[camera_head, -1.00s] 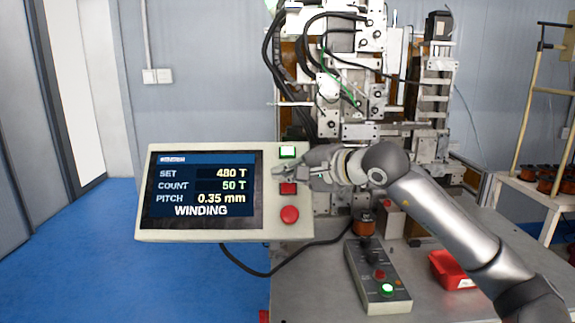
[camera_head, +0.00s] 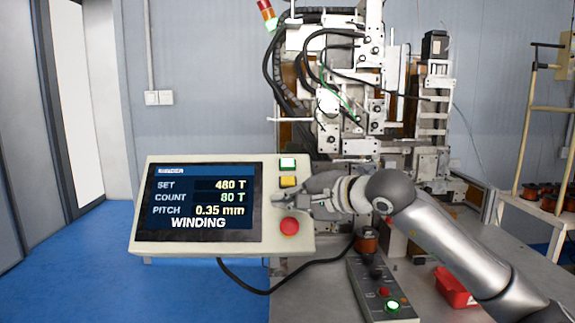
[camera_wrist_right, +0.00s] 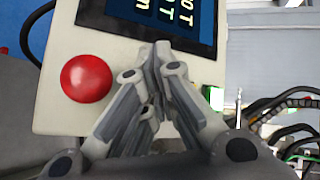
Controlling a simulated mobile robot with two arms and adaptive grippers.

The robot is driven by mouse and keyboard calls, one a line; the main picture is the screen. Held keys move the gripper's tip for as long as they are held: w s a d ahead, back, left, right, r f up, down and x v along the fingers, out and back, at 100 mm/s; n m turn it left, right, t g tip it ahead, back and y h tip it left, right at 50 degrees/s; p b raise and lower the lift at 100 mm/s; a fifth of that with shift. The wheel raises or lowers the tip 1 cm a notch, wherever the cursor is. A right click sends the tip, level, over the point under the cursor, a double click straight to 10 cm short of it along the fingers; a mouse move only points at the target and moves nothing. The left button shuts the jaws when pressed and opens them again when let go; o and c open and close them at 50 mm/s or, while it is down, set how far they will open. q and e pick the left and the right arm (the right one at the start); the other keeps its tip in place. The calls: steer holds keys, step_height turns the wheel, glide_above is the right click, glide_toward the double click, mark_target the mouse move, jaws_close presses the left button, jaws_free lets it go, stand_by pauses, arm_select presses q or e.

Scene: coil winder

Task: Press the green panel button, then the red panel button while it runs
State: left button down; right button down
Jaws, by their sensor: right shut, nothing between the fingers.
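The operator panel (camera_head: 140,240) shows WINDING and a count of 80 T on its screen (camera_head: 195,200). Its green button (camera_head: 288,163) is lit at the top of the column, with a yellow button (camera_head: 288,181) below. A round red button (camera_head: 290,226) sits at the bottom; it also shows in the wrist view (camera_wrist_right: 86,78). My right gripper (camera_head: 276,200) is shut and empty, in front of the panel between the yellow and round red buttons. It hides the square red button there. I cannot tell whether the fingertips touch it. My left gripper is out of view.
The coil winder (camera_head: 345,90) stands behind the panel. A control box (camera_head: 376,275) with a lit green button and a red tray (camera_head: 455,288) are on the table (camera_head: 320,300). A rack with spools (camera_head: 540,190) is at the right.

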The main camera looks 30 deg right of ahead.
steer(key=shift+w+d+f, duration=0.2)
steer(key=shift+w+f, duration=0.05)
steer(key=shift+f, duration=0.05)
stand_by(0.8)
steer(key=shift+s+r, duration=0.1)
steer(key=shift+s+a+r, duration=0.3)
steer(key=shift+s+r, duration=0.15)
stand_by(0.4)
steer(key=s+a+r, duration=0.1)
steer(key=s+a+r+p, duration=0.1)
steer(key=s+r, duration=0.1)
steer(key=shift+s+r, duration=0.1)
steer(key=shift+r, duration=0.05)
stand_by(0.3)
stand_by(0.5)
